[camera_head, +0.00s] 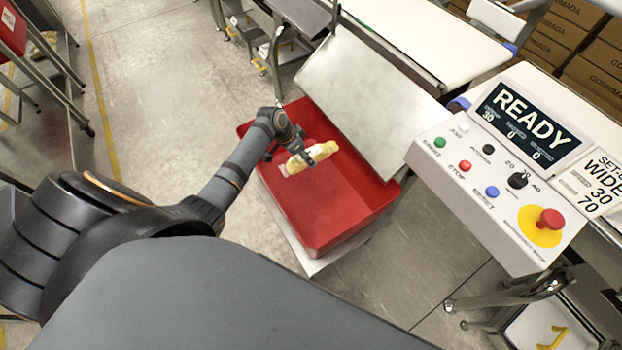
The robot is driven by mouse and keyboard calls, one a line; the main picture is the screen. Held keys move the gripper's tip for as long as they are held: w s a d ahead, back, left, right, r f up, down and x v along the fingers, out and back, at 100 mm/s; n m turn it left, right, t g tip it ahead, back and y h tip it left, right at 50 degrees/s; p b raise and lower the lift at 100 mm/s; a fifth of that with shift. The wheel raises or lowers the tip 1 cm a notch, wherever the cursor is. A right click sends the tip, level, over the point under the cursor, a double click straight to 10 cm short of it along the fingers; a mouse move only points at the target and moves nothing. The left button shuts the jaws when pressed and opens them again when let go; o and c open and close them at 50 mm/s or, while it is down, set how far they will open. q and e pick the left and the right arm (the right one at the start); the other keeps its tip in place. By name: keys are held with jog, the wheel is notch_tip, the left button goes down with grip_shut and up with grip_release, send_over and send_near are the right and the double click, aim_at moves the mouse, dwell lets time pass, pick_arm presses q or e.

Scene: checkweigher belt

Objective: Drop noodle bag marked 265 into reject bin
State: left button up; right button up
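The noodle bag (325,150) is a small yellow pack with a pale label; its number is too small to read. My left gripper (304,156) is shut on the bag around its middle and holds it over the reject bin (335,219), a red open-topped bin in the middle of the view. The gripper's fingers hide part of the bag. I cannot tell how high the bag is above the bin floor. My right gripper is not in view.
A grey sloping metal plate (365,95) leads down to the bin's far right side. A control panel (495,190) with buttons and a READY display (527,122) stands at right. A white belt (430,35) runs behind. Floor left of the bin is clear.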

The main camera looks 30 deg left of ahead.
pick_arm(q)
jog(key=o, duration=1.4)
jog(key=shift+r, duration=0.1)
jog(key=shift+o, duration=0.2)
jog(key=v, duration=1.2)
jog(key=shift+s, duration=0.1)
